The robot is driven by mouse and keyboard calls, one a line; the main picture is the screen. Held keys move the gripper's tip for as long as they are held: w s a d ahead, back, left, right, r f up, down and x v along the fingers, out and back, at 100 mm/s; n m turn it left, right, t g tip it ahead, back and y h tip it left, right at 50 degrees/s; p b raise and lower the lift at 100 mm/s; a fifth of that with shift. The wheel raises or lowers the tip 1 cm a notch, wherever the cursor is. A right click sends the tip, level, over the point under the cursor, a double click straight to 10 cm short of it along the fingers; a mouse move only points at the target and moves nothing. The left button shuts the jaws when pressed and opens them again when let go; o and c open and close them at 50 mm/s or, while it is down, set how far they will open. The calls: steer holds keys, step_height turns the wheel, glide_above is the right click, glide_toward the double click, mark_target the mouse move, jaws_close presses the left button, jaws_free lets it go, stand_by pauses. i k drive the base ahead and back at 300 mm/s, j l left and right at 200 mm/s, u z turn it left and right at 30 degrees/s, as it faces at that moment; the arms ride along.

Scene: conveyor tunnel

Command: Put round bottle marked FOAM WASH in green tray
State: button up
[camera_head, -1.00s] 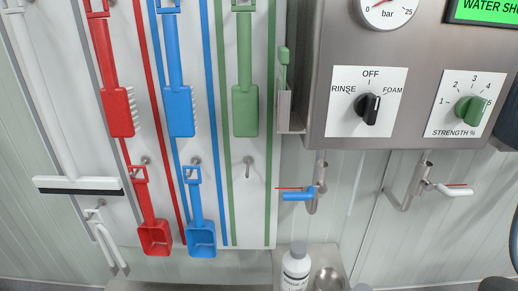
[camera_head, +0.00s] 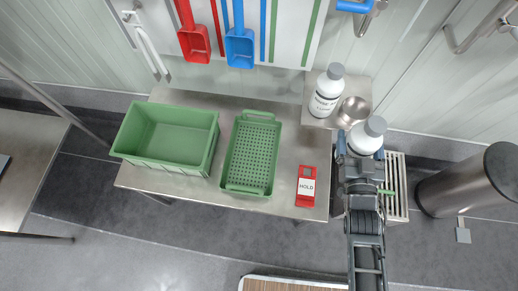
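A round white bottle with a grey cap (camera_head: 367,136) is at my gripper (camera_head: 361,149), right of centre. The blue-tipped fingers are on either side of it; whether they press on it is unclear. Its label is hidden. A second round white bottle with a grey cap (camera_head: 326,93) stands upright on a small steel shelf; its small label seems to begin with RINSE. A shallow green tray with a perforated floor (camera_head: 230,186) lies empty on the steel table, left of my gripper.
A deeper, empty green crate (camera_head: 203,172) stands left of the tray on the steel table (camera_head: 280,203). A red HOLD tag (camera_head: 306,186) lies between tray and gripper. A metal bowl (camera_head: 353,111) sits beside the second bottle. A steel cylinder (camera_head: 470,182) stands at right.

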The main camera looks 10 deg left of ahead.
mark_target(259, 169)
steer(key=l+u, duration=0.1)
steer(key=u, duration=0.25)
steer(key=l+u, duration=0.15)
steer(key=u, duration=0.2)
steer(key=l+u, duration=0.15)
steer(key=u, duration=0.2)
steer(key=l+u, duration=0.15)
steer(key=l, duration=0.25)
steer(key=k+l+u, duration=0.2)
steer(key=l, duration=0.2)
steer(key=l+u, duration=0.15)
steer(key=l, duration=0.2)
steer(key=k+l+u, duration=0.15)
steer(key=l, duration=0.2)
steer(key=k+l, duration=0.2)
steer(key=l, duration=0.15)
